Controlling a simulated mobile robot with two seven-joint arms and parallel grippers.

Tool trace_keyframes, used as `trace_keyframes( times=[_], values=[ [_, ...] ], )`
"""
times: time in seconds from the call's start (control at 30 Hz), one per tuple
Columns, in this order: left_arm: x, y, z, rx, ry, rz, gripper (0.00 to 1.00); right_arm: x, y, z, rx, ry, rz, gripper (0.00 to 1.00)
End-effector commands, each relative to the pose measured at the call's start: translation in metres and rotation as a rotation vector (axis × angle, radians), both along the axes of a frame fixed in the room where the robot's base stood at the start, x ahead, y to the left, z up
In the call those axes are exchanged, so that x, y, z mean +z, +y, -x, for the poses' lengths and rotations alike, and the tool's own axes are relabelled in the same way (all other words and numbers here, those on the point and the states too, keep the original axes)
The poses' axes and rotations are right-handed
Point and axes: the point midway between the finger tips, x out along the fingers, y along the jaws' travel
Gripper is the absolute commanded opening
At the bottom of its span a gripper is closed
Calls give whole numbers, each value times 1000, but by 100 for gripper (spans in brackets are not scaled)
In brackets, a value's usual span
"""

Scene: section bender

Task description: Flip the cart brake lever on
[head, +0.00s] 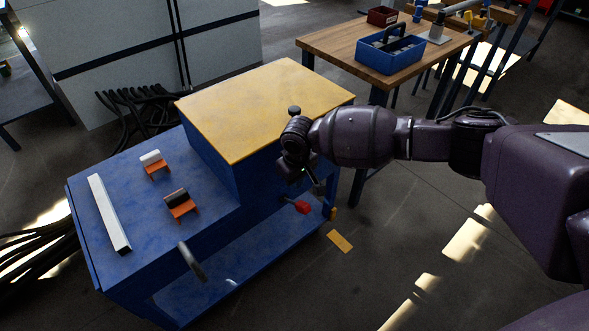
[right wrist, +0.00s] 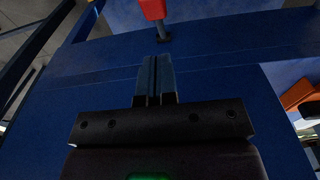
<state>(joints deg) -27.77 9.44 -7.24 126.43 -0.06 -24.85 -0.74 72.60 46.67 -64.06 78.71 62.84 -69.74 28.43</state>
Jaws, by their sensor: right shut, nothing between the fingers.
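The blue cart (head: 225,215) with a yellow top stands at the left and middle of the head view. A lever with a red handle (head: 299,206) sticks out near its right end. My right gripper (head: 317,188) is beside the cart, close above the lever in the head view. In the right wrist view the gripper (right wrist: 157,60) is shut and empty, its tips pointing toward the lever's dark base. The red handle (right wrist: 152,9) is at the top edge, partly cut off, with a visible gap to the fingertips. My left gripper is not in view.
A white bar (head: 109,214) and two orange supports (head: 158,173) (head: 181,209) are on the cart's lower top. A wooden table (head: 335,42) with a blue toolbox (head: 390,55) stands behind. Dark cables lie at the left.

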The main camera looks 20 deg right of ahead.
Motion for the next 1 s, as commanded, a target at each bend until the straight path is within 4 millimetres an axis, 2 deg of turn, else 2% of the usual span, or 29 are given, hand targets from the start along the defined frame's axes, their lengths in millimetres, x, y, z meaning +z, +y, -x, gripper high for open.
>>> trace_keyframes(
  times=[0.03, 0.07, 0.33, 1.0],
  values=[
    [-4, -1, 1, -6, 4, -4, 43, -17, 0, 2, 0, 10, 1, 0],
    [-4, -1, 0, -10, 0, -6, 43, -22, 0, 2, -1, 10, 1, 0],
    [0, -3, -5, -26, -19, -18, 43, -42, -6, 15, -1, 2, 1, 0],
    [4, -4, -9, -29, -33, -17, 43, -46, -7, 19, -1, -15, -5, 0]
  ],
)
